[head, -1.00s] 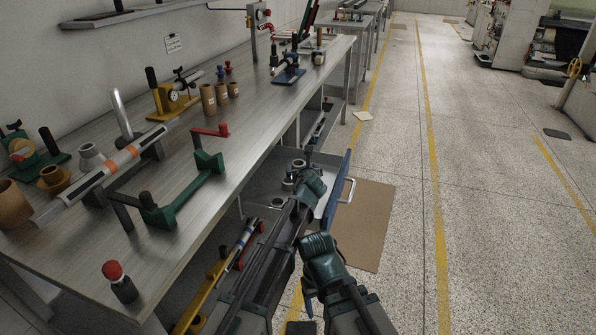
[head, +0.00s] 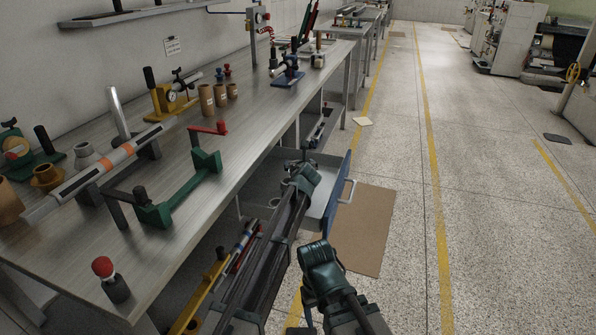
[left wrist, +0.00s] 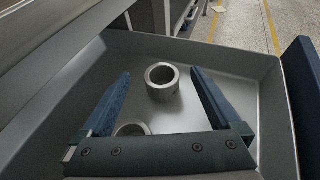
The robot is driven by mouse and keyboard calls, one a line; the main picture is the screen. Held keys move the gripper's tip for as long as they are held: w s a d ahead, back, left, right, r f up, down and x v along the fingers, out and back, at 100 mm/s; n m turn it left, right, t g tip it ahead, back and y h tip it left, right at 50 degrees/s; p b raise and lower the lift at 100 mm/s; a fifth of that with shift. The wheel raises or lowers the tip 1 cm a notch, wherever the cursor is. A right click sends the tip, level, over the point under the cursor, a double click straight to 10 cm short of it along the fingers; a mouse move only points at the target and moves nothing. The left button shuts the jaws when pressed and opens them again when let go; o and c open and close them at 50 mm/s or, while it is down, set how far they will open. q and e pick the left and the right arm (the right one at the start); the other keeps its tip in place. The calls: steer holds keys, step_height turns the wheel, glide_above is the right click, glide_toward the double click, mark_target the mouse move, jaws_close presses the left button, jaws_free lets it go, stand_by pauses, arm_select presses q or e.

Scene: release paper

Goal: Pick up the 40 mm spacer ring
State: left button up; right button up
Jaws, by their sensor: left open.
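Two grey metal spacer rings lie in the open drawer (left wrist: 230,100). In the left wrist view, the farther ring (left wrist: 163,94) stands clear between and just beyond the fingertips. The nearer ring (left wrist: 131,129) is partly hidden by the gripper body. I cannot read sizes, so I cannot tell which is the 40 mm one. My left gripper (left wrist: 160,73) is open and empty, above the drawer floor and pointing at the farther ring. In the head view my left gripper (head: 302,164) is over the drawer, and one ring (head: 274,202) shows beside my arm. My right gripper cannot be made out.
The drawer's blue front (head: 338,195) stands pulled out to the right under the workbench (head: 240,120). The bench carries a green fixture (head: 180,195), brown cups and other tools. A brown mat (head: 365,225) lies on open floor to the right.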

arm_select(q)
steer(key=shift+w+f, duration=0.3)
steer(key=shift+f, duration=0.05)
steer(key=b+x, duration=0.1)
steer(key=x, duration=0.1)
steer(key=b+x, duration=0.2)
steer(key=shift+d+f, duration=0.1)
steer(key=shift+f, duration=0.4)
steer(key=c, duration=1.4)
